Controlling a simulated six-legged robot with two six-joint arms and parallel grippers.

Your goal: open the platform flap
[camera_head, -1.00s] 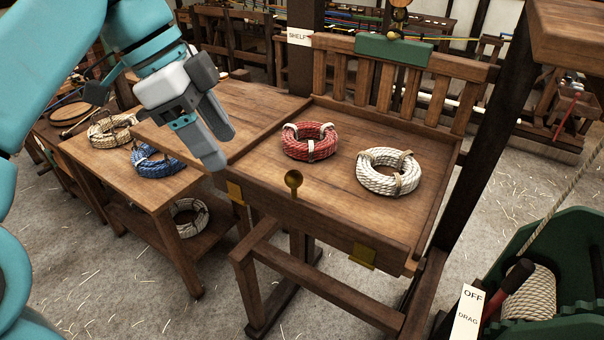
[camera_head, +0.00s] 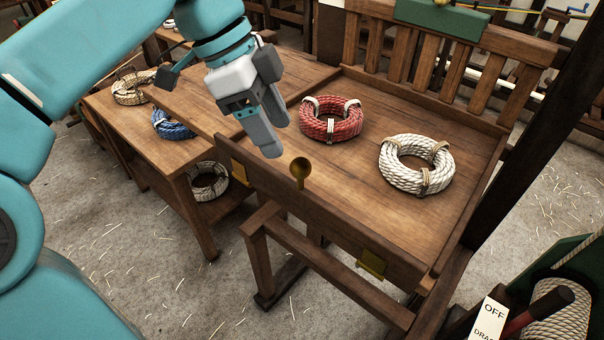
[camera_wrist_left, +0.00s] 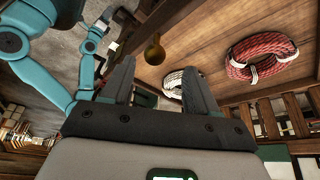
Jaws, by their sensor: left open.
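The platform flap (camera_head: 245,181) is the wooden front board of the platform, standing upright along its near edge. A round brass knob (camera_head: 300,170) sits at its top edge, and brass hinges show low on its face, one at the right (camera_head: 371,264). My left gripper (camera_head: 272,138) is open and empty, above and just left of the knob, apart from it.
A red rope coil (camera_head: 331,121) and a white rope coil (camera_head: 416,165) lie on the platform. A side table (camera_head: 160,145) at the left carries a blue coil (camera_head: 172,124). A lever with an OFF sign (camera_head: 489,318) stands at the lower right.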

